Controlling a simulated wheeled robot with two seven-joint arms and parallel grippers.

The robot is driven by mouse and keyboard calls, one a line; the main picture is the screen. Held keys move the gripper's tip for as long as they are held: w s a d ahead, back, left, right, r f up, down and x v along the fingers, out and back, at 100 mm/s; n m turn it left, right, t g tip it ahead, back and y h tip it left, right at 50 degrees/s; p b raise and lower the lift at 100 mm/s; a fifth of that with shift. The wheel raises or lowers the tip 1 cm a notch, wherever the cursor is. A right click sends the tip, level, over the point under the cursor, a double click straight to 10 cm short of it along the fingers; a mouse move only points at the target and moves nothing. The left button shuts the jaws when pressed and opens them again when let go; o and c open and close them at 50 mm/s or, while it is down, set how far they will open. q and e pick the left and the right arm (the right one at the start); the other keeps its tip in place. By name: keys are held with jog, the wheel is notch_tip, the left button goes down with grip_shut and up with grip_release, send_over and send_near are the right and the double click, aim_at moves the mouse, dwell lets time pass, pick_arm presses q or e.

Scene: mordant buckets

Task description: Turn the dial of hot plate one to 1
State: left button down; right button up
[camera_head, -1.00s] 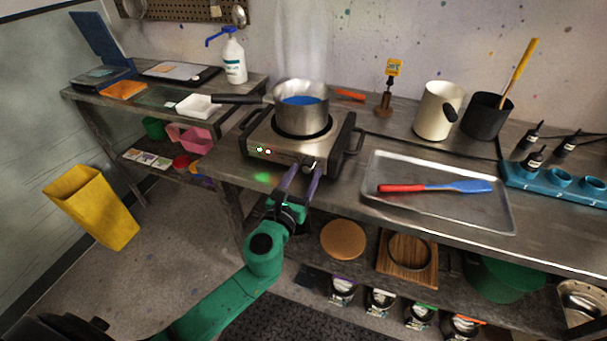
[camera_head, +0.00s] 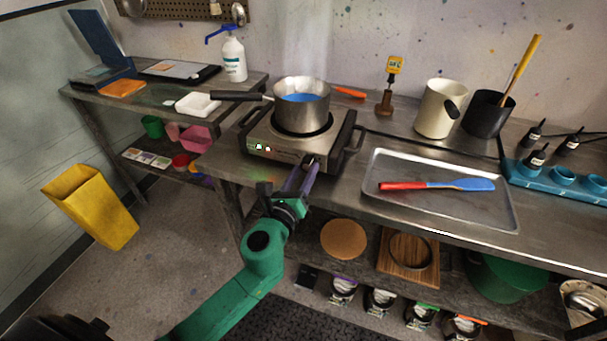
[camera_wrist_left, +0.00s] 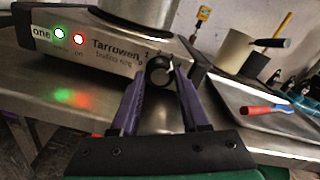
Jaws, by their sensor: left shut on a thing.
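Hot plate one (camera_head: 275,143) is a steel box on the bench with a steel pot (camera_head: 302,112) of blue liquid on top. In the left wrist view its front (camera_wrist_left: 105,52) shows the word "one", a green light and a red light. Its dial (camera_wrist_left: 157,70) is a dark round knob at the front's right end, with small marks partly hidden around it. My left gripper (camera_head: 309,166) reaches up to the front from below and is shut on the dial; in the left wrist view its purple fingers (camera_wrist_left: 160,82) are on either side of the knob. The dial's setting is not readable.
A metal tray (camera_head: 440,222) with a red-and-blue spatula (camera_head: 437,185) lies right of the hot plate. The pot's black handle (camera_head: 237,96) sticks out left. A cream jug (camera_head: 438,110) and a black pot (camera_head: 486,115) stand behind. A yellow bin (camera_head: 90,207) is at left.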

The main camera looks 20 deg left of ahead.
pick_arm(q)
jog(key=n+b, duration=0.1)
jog(key=n, duration=0.3)
jog(key=shift+f+n, duration=0.1)
jog(key=shift+n, duration=0.2)
jog(key=n+b, duration=0.1)
jog(key=n, duration=0.3)
jog(key=shift+n, duration=0.3)
jog(key=n, duration=0.3)
jog(key=shift+n, duration=0.3)
jog(key=n, duration=0.4)
jog(key=shift+c, duration=2)
grip_release()
